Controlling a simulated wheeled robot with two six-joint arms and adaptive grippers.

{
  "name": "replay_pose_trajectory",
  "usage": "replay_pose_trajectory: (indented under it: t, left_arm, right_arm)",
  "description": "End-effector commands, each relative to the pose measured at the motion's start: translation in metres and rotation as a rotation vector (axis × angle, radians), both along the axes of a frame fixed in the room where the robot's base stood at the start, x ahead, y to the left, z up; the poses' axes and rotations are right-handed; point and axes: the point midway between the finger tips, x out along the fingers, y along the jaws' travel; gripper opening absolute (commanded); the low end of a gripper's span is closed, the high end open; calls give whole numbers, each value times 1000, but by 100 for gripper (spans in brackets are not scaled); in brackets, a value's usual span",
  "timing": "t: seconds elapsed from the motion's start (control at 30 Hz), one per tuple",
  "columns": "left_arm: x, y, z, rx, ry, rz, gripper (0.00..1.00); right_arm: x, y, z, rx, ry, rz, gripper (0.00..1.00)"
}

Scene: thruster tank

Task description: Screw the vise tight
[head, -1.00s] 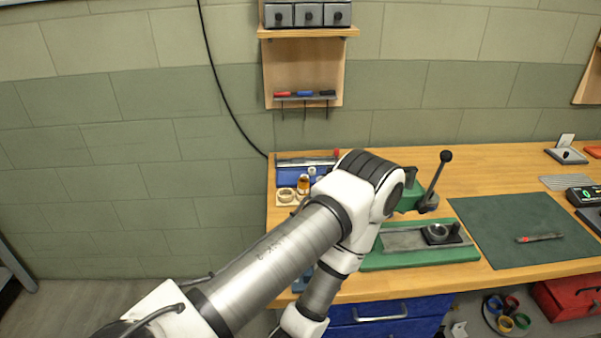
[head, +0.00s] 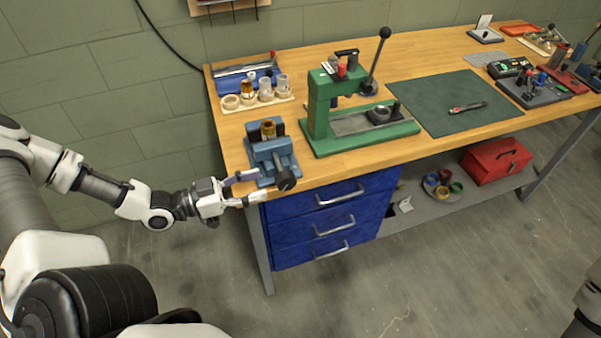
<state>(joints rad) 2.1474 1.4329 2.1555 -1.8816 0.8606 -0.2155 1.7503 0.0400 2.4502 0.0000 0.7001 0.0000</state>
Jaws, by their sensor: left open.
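The blue vise (head: 262,153) stands at the front left corner of the wooden bench. Its dark round screw knob (head: 286,180) sticks out over the front edge. A brass-coloured piece with a dark top (head: 268,129) sits between the vise jaws; I cannot tell how tightly it is gripped. My left gripper (head: 252,188) is open and empty, coming in from the left just beside the vise's front end. Its fingertips point toward the knob and look apart from it. My right gripper is out of view.
A green press (head: 320,115) with a tall lever stands right of the vise. Behind the vise are a wooden holder with jars (head: 258,102) and a blue tray (head: 232,84). A green mat (head: 440,90) lies farther right. Blue drawers (head: 300,235) are below the bench edge.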

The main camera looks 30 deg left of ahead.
Motion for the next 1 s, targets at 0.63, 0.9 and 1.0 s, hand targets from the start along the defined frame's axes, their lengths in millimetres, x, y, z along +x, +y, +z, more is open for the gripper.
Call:
replay_pose_trajectory:
  t: [0.63, 0.9, 1.0]
  left_arm:
    - [57, -50, -2, 2, -1, -4, 52]
    - [57, -50, 0, 2, -1, -2, 34]
    - [57, -50, 0, 2, -1, -4, 0]
  right_arm:
    - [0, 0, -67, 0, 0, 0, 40]
    - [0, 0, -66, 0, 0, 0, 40]
    - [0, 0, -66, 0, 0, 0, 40]
